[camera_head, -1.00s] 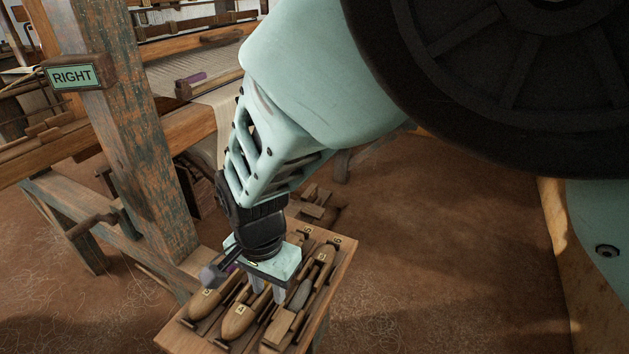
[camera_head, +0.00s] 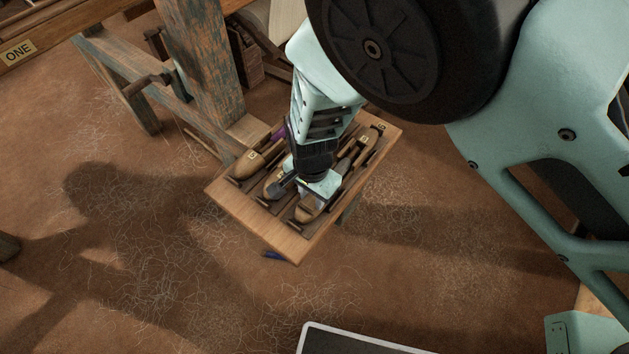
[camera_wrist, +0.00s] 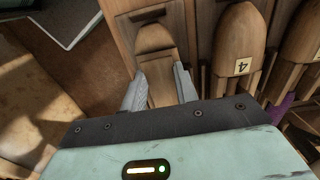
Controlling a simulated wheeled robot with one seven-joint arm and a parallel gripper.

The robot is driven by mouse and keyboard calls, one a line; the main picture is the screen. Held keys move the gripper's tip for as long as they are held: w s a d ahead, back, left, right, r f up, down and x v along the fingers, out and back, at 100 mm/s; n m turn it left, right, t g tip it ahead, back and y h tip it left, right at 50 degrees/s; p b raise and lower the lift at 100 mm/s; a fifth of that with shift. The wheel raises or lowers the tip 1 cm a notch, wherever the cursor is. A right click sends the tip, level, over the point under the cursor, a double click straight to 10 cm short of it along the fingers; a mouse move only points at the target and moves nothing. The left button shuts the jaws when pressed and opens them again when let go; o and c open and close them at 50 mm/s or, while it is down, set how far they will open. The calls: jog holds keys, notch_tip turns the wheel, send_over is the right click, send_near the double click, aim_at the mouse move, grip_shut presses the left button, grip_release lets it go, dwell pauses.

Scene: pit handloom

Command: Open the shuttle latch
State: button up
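In the head view my gripper (camera_head: 318,192) points down over the right-hand front shuttle (camera_head: 307,213) on a wooden stand (camera_head: 270,233); my wrist hides much of it. In the wrist view my gripper (camera_wrist: 161,84) has its two grey fingers apart, on either side of a narrow wooden piece (camera_wrist: 159,68) on that shuttle. I cannot tell whether the fingers touch it, or whether this piece is the latch. The shuttle's rounded end (camera_wrist: 154,38) lies beyond the fingers. A shuttle labelled 4 (camera_wrist: 237,40) lies just to the right.
More shuttles lie side by side, including one (camera_head: 248,166) at the left and one (camera_head: 371,136) at the back right. A purple item (camera_wrist: 282,108) lies at the wrist view's right. The loom post (camera_head: 205,60) stands behind the stand. Open floor (camera_head: 150,260) lies at the left.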

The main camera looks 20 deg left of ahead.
grip_shut()
jog(key=shift+n, duration=0.3)
jog(key=n+b, duration=0.1)
jog(key=n, duration=0.5)
jog(key=n+b, duration=0.1)
jog(key=n, duration=0.4)
jog(key=shift+n, duration=0.4)
jog(key=n+b, duration=0.1)
jog(key=n, duration=0.4)
jog(key=shift+n, duration=0.4)
